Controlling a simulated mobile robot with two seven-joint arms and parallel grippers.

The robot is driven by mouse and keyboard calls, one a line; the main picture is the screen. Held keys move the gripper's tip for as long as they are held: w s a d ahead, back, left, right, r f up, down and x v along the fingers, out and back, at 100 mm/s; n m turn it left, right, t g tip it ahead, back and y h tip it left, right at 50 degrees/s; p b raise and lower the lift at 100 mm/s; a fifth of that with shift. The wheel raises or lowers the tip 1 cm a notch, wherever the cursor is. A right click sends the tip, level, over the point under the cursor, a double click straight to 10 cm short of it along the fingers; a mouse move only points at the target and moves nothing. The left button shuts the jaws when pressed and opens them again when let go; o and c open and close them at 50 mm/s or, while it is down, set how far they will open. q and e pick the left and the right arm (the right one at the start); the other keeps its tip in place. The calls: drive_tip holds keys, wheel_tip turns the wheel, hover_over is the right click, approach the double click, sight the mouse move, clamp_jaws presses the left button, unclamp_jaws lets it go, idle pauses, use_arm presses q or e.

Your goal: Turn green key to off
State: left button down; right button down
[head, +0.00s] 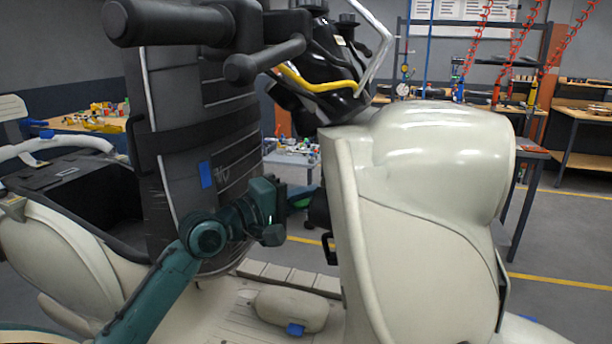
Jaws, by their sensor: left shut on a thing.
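The beige scooter (440,170) fills the middle and right of the head view. My left gripper (284,208), dark teal, reaches in from the lower left to the inner side of the scooter's front panel. It is shut on the green key (301,203), of which only a small part shows between the gripper and the black lock area (319,209) on the panel. The gripper hides much of the key, so its exact turn angle cannot be told. My right gripper is not in view.
A tall dark ribbed part (205,160) stands close beside my left forearm. Black handlebars (185,25) with a yellow cable hang above. The scooter's footboard (220,310) lies below, with a beige lump on it. Workbenches stand behind.

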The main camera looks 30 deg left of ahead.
use_arm(q)
drive_tip(key=shift+n+g+p, duration=0.3)
drive_tip(key=shift+n+p, duration=0.05)
drive_tip(key=shift+n, duration=0.05)
drive_tip(key=c, duration=1.9)
unclamp_jaws()
drive_tip(key=shift+f, duration=0.15)
drive_tip(key=o, duration=0.4)
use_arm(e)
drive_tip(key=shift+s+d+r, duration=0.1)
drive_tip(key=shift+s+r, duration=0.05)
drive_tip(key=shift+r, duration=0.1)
use_arm(q)
drive_tip(key=shift+o, duration=0.2)
drive_tip(key=shift+s, duration=0.1)
drive_tip(key=shift+s+a+b, duration=0.1)
drive_tip(key=shift+s+b, duration=0.1)
drive_tip(key=shift+b, duration=0.1)
drive_tip(key=b+v, duration=0.3)
drive_tip(key=v, duration=0.9)
drive_tip(key=shift+s, duration=0.3)
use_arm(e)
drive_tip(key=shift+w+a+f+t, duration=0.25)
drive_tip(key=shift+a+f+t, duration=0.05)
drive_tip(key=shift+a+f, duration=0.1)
